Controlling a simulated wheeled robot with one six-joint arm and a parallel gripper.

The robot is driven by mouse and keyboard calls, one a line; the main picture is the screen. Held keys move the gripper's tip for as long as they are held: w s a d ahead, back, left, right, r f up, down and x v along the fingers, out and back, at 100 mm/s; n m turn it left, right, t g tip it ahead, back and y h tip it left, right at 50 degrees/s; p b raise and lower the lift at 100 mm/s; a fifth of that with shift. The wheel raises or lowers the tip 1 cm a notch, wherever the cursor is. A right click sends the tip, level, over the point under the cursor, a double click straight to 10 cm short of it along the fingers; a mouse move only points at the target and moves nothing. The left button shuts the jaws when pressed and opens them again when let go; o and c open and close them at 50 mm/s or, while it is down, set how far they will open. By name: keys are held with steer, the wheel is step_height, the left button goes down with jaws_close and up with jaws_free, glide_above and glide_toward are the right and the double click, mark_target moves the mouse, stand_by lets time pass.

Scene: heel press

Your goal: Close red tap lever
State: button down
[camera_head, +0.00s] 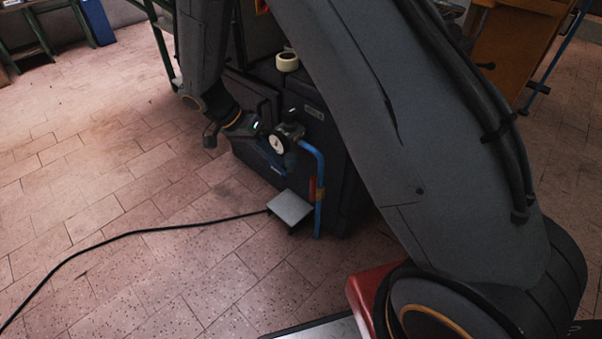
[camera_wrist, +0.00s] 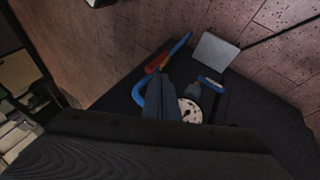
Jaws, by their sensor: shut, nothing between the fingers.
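The red tap lever (camera_head: 312,190) lies along the upright part of a blue pipe (camera_head: 319,165) at the front of a dark cabinet. In the wrist view the red lever (camera_wrist: 157,62) shows beside the blue pipe (camera_wrist: 139,92), just beyond the dark fingers of my gripper (camera_wrist: 168,82). The gripper is shut and holds nothing. In the head view it is dark against the cabinet near a white round dial (camera_head: 277,145), above and left of the lever. I cannot tell whether the fingers touch the pipe or lever.
A grey plate (camera_head: 290,207) with a black cable (camera_head: 150,230) is low in front of the dark cabinet (camera_head: 262,102). A tape roll (camera_head: 287,62) sits on the cabinet top. The tiled floor to the left is mostly clear.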

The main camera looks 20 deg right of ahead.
steer(key=shift+w+d+f+m+h, duration=0.2)
steer(key=shift+w+d+f+m, duration=0.25)
steer(key=shift+f, duration=0.2)
steer(key=shift+w+d+f+m+h, duration=0.25)
steer(key=shift+w+d+f, duration=0.1)
steer(key=shift+d+f, duration=0.25)
steer(key=b, duration=0.2)
glide_toward(313, 189)
steer(key=w+d+f, duration=0.2)
steer(key=d+f, duration=0.1)
steer(key=f, duration=0.1)
steer(key=shift+f, duration=0.25)
